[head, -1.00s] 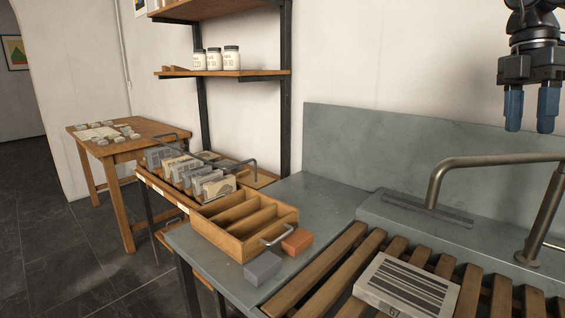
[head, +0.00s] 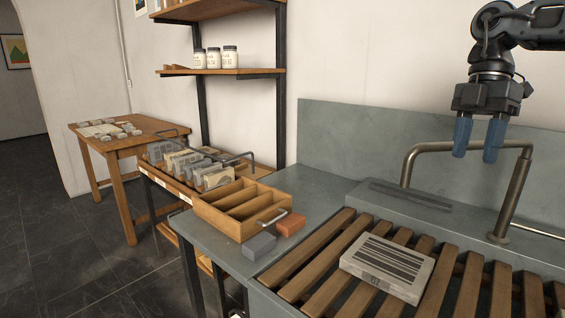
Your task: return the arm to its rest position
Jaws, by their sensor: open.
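My gripper (head: 477,140) hangs at the upper right with its two blue fingers pointing down. The fingers are apart and nothing is between them. It shows in front of the grey backsplash, above the slatted wooden rack and near the bent metal pipe (head: 430,147). My arm (head: 520,25) comes in from the right edge. A pale litho stone (head: 388,266) with dark stripes lies flat on the slats, below and left of the gripper in the picture, clear of it.
A wooden compartment box (head: 240,209), a grey block (head: 259,246) and an orange block (head: 290,224) sit on the grey counter. A rack of upright slabs (head: 183,163) stands behind. Jars (head: 214,58) stand on a shelf. A wooden table (head: 120,140) is at the far left.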

